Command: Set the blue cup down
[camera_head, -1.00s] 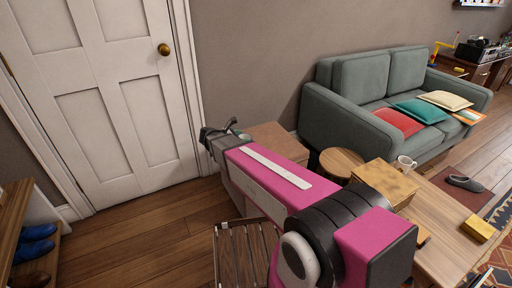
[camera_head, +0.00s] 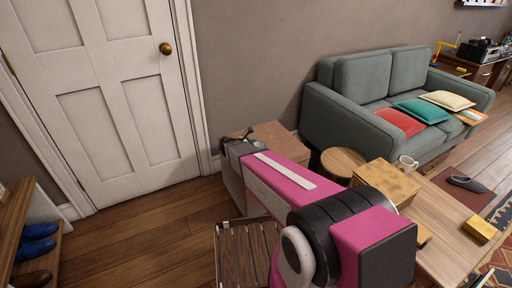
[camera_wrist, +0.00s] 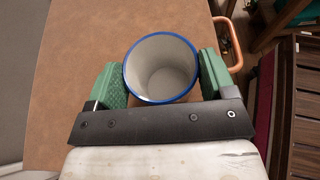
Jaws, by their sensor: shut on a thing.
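The blue cup (camera_wrist: 162,62) shows in the wrist view as a white inside with a blue rim, seen from above. Its outer wall is mostly hidden. My gripper (camera_wrist: 163,80) has its green fingers on both sides of the cup and is shut on it. The cup is over a brown top (camera_wrist: 75,70); I cannot tell whether it touches that top. In the head view my gripper (camera_head: 233,146) is at the brown cabinet (camera_head: 280,140) near the door, and I cannot make out the cup there.
A copper-coloured curved bar (camera_wrist: 237,50) is at the top's right edge. A round stool (camera_head: 341,161) stands right of the cabinet, and a slatted wooden seat (camera_head: 247,250) stands in front. A wooden box (camera_head: 387,182) and a white mug (camera_head: 406,163) are at the right.

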